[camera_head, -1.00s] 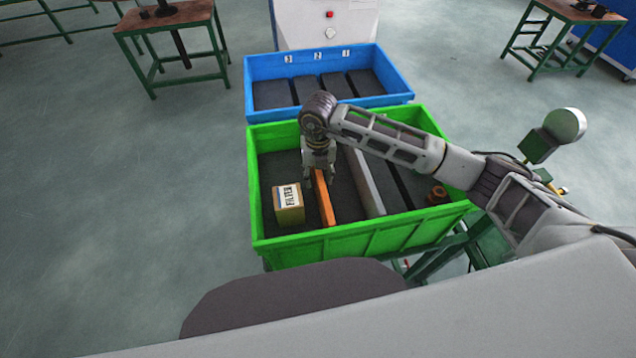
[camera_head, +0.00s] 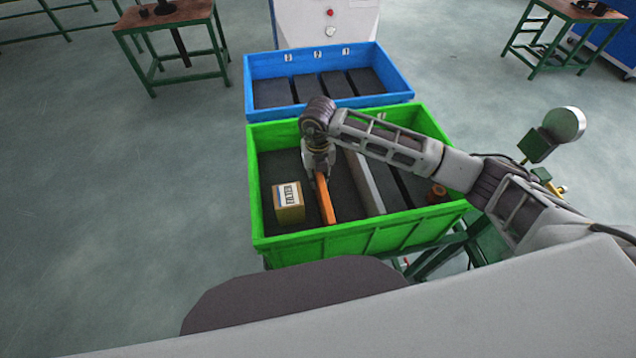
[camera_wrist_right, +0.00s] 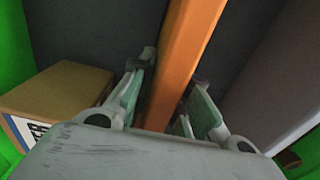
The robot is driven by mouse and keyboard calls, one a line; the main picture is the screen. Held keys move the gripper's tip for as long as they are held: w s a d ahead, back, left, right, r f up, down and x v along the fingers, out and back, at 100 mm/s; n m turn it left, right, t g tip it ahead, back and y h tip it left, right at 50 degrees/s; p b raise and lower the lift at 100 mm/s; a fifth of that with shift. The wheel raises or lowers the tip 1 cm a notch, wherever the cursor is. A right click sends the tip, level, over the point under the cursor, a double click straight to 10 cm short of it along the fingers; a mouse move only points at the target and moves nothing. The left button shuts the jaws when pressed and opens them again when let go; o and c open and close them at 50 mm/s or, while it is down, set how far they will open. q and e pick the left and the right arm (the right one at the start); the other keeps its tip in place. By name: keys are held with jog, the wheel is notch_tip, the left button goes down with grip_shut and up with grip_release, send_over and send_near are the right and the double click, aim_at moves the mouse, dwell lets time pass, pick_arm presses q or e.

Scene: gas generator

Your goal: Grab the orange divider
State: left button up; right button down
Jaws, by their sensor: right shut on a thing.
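The orange divider (camera_head: 325,200) stands in the green bin (camera_head: 345,238), between the filter box and a grey divider. My right gripper (camera_head: 319,172) reaches down into the bin from above and is shut on the divider's far part. In the right wrist view, the orange divider (camera_wrist_right: 182,60) runs between the two fingers of my right gripper (camera_wrist_right: 168,92), with a finger on each side. The gripper hides the divider's far end in the head view. My left gripper is not in view.
The filter box (camera_head: 289,202) stands just left of the divider. The grey divider (camera_head: 365,183) is to the right, with a small orange-brown part (camera_head: 437,193) beyond it. A blue bin (camera_head: 400,97) with numbered slots sits behind the green bin.

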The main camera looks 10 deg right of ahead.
jog(key=shift+r, duration=0.1)
dwell(0.3)
notch_tip(320, 180, up, 14)
jog(key=shift+f+b, duration=0.2)
jog(key=shift+b, duration=0.65)
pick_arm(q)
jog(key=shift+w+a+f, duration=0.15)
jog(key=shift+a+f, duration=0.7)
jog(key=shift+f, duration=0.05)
pick_arm(e)
notch_tip(320, 180, up, 14)
jog(key=shift+r, duration=0.15)
